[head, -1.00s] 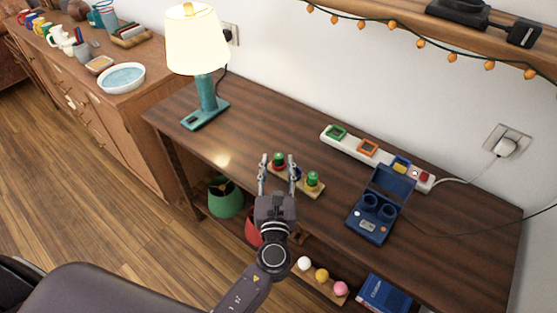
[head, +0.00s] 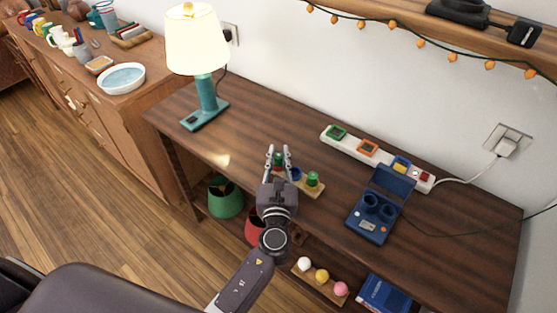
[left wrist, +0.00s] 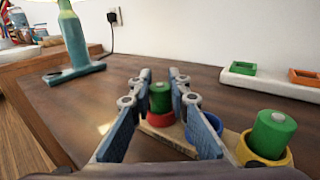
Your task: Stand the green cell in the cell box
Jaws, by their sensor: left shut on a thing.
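A wooden board (head: 315,192) on the desk carries a red, a blue and a yellow ring. One green cell (left wrist: 160,96) stands upright in the red ring (left wrist: 160,120). Another green cell (head: 313,178) stands in the yellow ring (left wrist: 264,152). The blue ring (left wrist: 205,122) is partly hidden by a finger. My left gripper (head: 278,154) is shut on the green cell at the red ring, one finger on each side. The blue cell box (head: 366,227) lies to the right with its lid (head: 394,181) up and two round wells showing. My right gripper is out of view.
A white power strip (head: 353,141) with coloured frames lies behind the cell box, its cord running to a wall socket. A teal lamp (head: 207,97) stands at the left of the desk. The desk between board and box is clear.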

